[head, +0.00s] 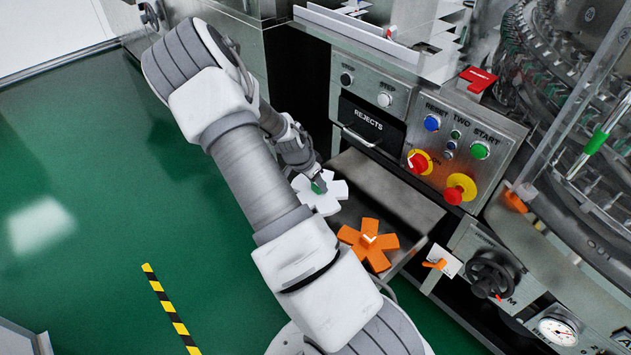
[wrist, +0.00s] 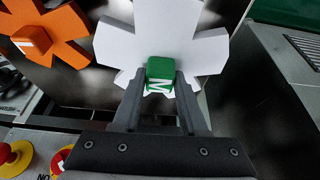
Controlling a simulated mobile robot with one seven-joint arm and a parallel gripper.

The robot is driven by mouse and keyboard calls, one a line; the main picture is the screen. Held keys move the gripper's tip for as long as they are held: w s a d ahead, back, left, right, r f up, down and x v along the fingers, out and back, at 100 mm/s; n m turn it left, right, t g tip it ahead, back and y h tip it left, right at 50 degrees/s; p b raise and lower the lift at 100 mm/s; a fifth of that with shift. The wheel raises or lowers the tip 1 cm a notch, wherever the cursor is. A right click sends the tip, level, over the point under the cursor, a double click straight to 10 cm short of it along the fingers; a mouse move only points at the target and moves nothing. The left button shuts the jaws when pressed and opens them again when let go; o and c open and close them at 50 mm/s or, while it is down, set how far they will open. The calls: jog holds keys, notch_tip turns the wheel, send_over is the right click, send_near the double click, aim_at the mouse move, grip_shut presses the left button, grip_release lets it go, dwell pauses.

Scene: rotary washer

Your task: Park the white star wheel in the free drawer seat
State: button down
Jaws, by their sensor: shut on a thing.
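The white star wheel (head: 325,199) is at the open drawer (head: 400,190), toward its left end in the head view. The white wheel (wrist: 150,30) fills the upper middle of the wrist view. An orange star wheel (head: 369,243) sits in the drawer beside it; it also shows in the wrist view (wrist: 60,30). I cannot tell whether the white wheel rests on the drawer floor or hangs just above it. The seat beneath it is hidden.
A control panel with a red button (head: 459,189) and a yellow-red switch (head: 418,162) stands behind the drawer. A closed REJECTS drawer (head: 370,125) is above left. A handwheel (head: 492,275) is at the right. Green floor lies free at the left.

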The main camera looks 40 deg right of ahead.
aim_at(314, 190)
jog(key=shift+f+b, duration=1.65)
jog(key=shift+f, duration=0.6)
jog(key=shift+f, duration=0.1)
jog(key=shift+c, duration=1.8)
grip_release()
jog(key=p+v, duration=0.7)
jog(key=v, duration=1)
jog(key=shift+a+r, duration=0.15)
jog(key=shift+r, duration=0.05)
